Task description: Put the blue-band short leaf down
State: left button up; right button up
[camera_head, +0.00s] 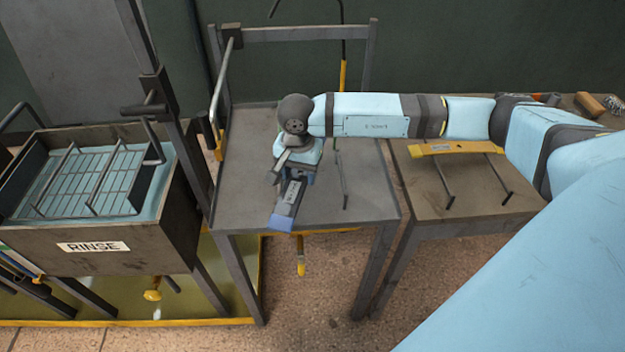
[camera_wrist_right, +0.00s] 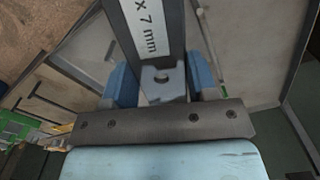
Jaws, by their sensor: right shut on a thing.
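The blue-band short leaf (camera_head: 287,203) is a dark grey flat bar with a pale label and a blue end. My right gripper (camera_head: 298,174) is shut on it, over the grey metal table (camera_head: 241,190) in the middle. The blue end points toward the table's front edge. I cannot tell whether the leaf touches the tabletop. In the right wrist view the leaf (camera_wrist_right: 160,38) runs up between the two blue fingers, its label partly reading "x 7 mm". My left gripper is not in view.
A rinse tank (camera_head: 92,246) with a wire basket stands at the left. A dark post (camera_head: 157,95) rises between tank and table. On the right table (camera_head: 420,200), a yellow leaf (camera_head: 455,148) lies across thin rods. The middle table is bare left of the gripper.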

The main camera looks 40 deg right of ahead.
jog(key=w+d+r+m+b, duration=0.1)
jog(key=r+m, duration=0.1)
jog(key=w+d+r+m+b, duration=0.1)
jog(key=w+r+m, duration=0.1)
jog(key=m, duration=0.1)
jog(key=w+d+r+m+b, duration=0.1)
jog(key=d+r+m, duration=0.1)
jog(key=m, duration=0.1)
jog(key=shift+w+r+b, duration=0.1)
jog(key=shift+w+b, duration=0.2)
jog(key=shift+w, duration=0.1)
notch_tip(320, 180, up, 5)
jog(key=w+d+m+b, duration=0.1)
jog(key=d+m+b, duration=0.15)
jog(key=m, duration=0.35)
jog(key=shift+w+d+f+p, duration=0.15)
jog(key=shift+f+p, duration=0.3)
jog(key=shift+f, duration=4.4)
jog(key=shift+w+d+f+p, duration=0.15)
jog(key=shift+f+p, duration=0.3)
jog(key=shift+f, duration=4.35)
jog(key=shift+a, duration=0.1)
